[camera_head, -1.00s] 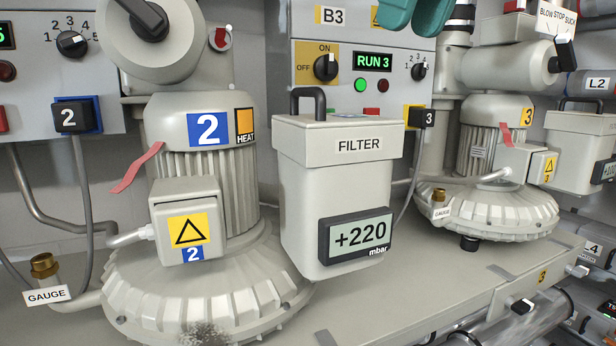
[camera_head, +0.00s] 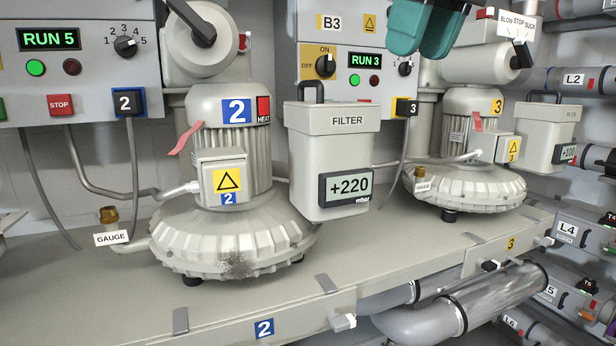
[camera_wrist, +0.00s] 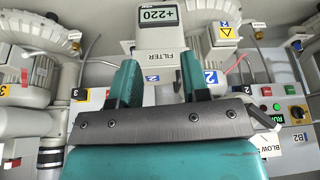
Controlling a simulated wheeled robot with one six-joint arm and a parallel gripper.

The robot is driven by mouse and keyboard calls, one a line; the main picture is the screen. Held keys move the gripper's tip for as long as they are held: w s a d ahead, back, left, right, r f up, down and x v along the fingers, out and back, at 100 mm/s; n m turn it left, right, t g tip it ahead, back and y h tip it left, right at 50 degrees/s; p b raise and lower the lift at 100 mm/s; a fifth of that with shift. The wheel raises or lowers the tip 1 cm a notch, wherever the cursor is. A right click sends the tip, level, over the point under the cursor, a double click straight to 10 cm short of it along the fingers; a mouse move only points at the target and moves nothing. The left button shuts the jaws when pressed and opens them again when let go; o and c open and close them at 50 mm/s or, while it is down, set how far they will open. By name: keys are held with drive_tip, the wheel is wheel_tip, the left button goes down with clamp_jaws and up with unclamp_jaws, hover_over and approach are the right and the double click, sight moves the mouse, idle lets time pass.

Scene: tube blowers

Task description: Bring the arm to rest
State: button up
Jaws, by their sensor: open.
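My gripper (camera_head: 424,28) shows as two teal fingers at the top edge of the head view, in front of the B3 panel (camera_head: 342,48) and right of its RUN 3 display. The rest of the arm is out of that view. In the wrist view my gripper (camera_wrist: 159,66) is open, with nothing between its fingers. The FILTER box (camera_wrist: 160,42) shows upside down beyond the fingertips.
Blower 2 (camera_head: 228,155) stands on a grey shelf (camera_head: 130,290), with the FILTER box (camera_head: 330,150) reading +220 mbar beside it. Blower 3 (camera_head: 470,180) is at right. A RUN 5 panel (camera_head: 75,80) is at left. Pipes (camera_head: 430,318) run below.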

drive_tip(key=s+d+f+g+b, duration=0.1)
drive_tip(key=s+f+b, duration=0.2)
drive_tip(key=f, duration=1)
drive_tip(key=s+d+f+g+y+b, duration=0.1)
drive_tip(key=s+f+b, duration=0.2)
drive_tip(key=s+f, duration=0.4)
drive_tip(key=s+d+f+g+y+b, duration=0.1)
drive_tip(key=s+f+b, duration=0.2)
drive_tip(key=f, duration=1.7)
drive_tip(key=shift+s+d+n+g, duration=0.15)
drive_tip(key=shift+s+n+g, duration=0.2)
drive_tip(key=shift+s, duration=0.7)
